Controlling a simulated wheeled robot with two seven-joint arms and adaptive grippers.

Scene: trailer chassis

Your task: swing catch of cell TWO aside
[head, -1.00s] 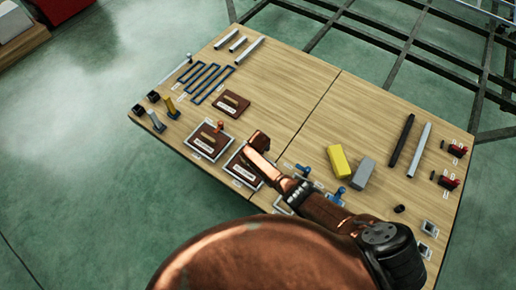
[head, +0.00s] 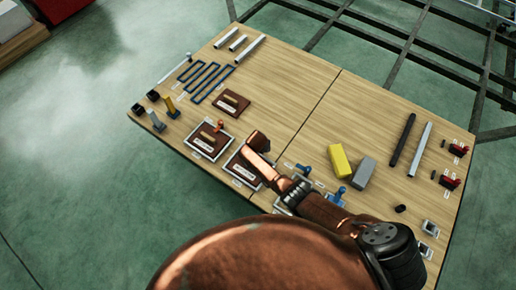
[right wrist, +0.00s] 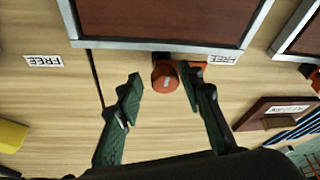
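An orange-red catch with a round knob (right wrist: 165,78) stands at the edge of a grey-framed cell with a brown panel (right wrist: 165,15) in the right wrist view. My right gripper (right wrist: 162,90) is open, with one green finger on each side of the knob. The knob is closer to the right-hand finger; whether they touch is unclear. In the head view my right gripper (head: 258,146) is over the second framed cell (head: 238,172) from the left, and my arm hides its catch. I cannot read the cell number. My left gripper is not in view.
A neighbouring framed cell (head: 208,141) has an orange catch (head: 219,126). Blue catches (head: 338,196) stand at cells to the right. FREE labels (right wrist: 43,62) lie beside the catch. Yellow (head: 340,161) and grey blocks (head: 359,172) stand right of my arm.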

